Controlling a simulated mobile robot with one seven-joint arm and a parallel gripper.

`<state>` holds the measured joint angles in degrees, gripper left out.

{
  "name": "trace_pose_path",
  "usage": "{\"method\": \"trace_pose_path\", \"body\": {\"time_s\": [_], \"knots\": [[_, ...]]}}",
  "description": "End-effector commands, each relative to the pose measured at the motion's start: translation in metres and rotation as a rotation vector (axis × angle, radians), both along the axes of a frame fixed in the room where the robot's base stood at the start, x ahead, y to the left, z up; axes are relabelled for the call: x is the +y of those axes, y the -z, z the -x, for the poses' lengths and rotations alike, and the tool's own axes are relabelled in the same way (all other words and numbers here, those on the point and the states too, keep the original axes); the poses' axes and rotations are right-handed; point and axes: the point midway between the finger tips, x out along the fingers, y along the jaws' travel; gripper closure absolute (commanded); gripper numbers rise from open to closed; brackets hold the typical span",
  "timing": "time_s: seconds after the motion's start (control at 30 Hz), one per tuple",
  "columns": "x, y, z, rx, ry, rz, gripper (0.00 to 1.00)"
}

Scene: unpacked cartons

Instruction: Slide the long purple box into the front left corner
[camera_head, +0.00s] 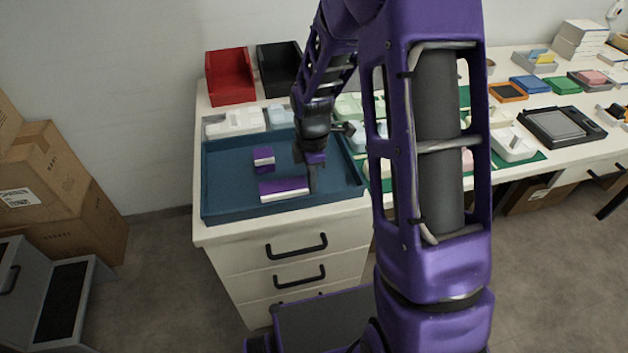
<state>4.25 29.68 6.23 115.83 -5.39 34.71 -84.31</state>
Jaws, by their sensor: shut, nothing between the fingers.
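The long purple box (284,189) lies in the blue tray (225,198), near the middle of the tray's front side. Its top is purple and its front face is pale. A shorter purple box (263,157) sits behind it in the same tray. My gripper (312,190) is shut, pointing down into the tray at the right end of the long box. It looks very close to that end, but I cannot tell whether it touches. The front left corner of the tray is empty. My arm hides part of the tray's right side.
A red bin (230,77) and a black bin (279,68) stand at the back of the white counter. White trays (234,122) lie behind the blue tray. My arm's large links cover the counter's middle. Cardboard cartons (48,185) are stacked on the floor at left.

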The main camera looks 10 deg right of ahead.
Motion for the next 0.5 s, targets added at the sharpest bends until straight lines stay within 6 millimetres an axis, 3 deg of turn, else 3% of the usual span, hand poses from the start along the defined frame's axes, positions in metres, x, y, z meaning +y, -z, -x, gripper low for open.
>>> {"method": "trace_pose_path", "body": {"time_s": [0.17, 0.4, 0.5], "knots": [[0.035, 0.000, 0.000, 0.001, -0.009, -0.001, 1.00], [0.099, 0.000, 0.000, 0.000, -0.009, -0.001, 1.00], [0.115, 0.001, 0.000, 0.002, -0.005, 0.000, 1.00]]}}
